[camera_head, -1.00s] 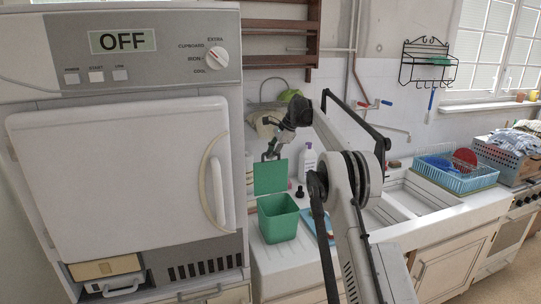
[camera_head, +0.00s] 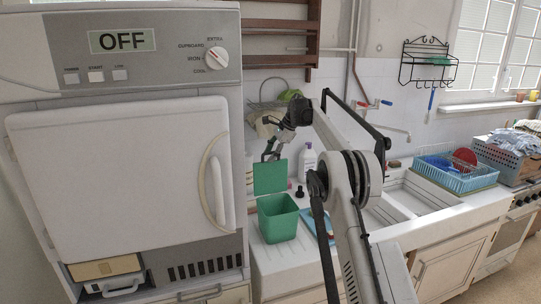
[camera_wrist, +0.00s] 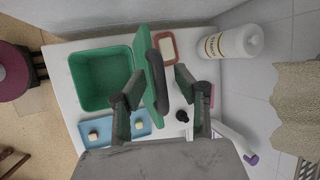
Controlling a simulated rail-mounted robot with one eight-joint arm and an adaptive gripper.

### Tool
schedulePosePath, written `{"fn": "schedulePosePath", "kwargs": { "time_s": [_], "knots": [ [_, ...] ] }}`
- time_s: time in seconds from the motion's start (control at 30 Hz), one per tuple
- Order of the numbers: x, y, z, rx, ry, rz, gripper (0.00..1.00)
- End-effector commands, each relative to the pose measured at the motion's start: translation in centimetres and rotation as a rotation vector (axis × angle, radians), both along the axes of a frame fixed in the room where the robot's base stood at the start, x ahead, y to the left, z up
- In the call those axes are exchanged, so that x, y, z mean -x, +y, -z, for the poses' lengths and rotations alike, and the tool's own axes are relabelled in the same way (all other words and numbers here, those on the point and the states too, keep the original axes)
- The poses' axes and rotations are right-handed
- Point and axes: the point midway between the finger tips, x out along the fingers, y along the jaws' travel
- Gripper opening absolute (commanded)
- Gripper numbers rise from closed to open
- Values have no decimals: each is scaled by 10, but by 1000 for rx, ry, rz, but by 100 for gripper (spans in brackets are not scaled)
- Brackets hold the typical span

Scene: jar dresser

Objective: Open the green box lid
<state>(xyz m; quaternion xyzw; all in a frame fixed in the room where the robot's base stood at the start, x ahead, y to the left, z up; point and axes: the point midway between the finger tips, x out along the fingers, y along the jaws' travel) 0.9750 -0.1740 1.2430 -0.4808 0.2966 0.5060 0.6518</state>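The green box (camera_head: 278,219) stands on the white counter, open at the top. Its green lid (camera_head: 270,177) stands upright along the box's back edge. In the wrist view the box (camera_wrist: 103,78) shows its empty inside, and the lid (camera_wrist: 149,68) is seen nearly edge-on at the box's right rim, with a dark bar along it. My gripper (camera_head: 271,153) is just above the lid's upper edge. In the wrist view my gripper (camera_wrist: 156,90) has its fingers spread apart, with the lid between them. I cannot tell whether either finger touches the lid.
A white bottle (camera_head: 307,162) stands behind the box to the right, and a blue tray (camera_wrist: 121,129) lies beside the box. The white dryer (camera_head: 120,170) stands close on the left. The sink (camera_head: 405,200) and a blue dish rack (camera_head: 455,178) are to the right.

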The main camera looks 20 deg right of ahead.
Motion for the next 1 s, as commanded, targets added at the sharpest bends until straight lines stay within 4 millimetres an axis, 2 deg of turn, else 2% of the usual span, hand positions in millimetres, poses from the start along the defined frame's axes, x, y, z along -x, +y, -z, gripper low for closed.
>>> {"fn": "schedulePosePath", "kwargs": {
  "time_s": [0.17,0.6,0.8,1.0],
  "knots": [
    [6,-7,-17,0,0,1,30],
    [31,-38,-88,0,-1,1,30],
    [36,-44,-101,0,-1,1,30],
    [37,-45,-104,0,0,1,30]
  ]
}}
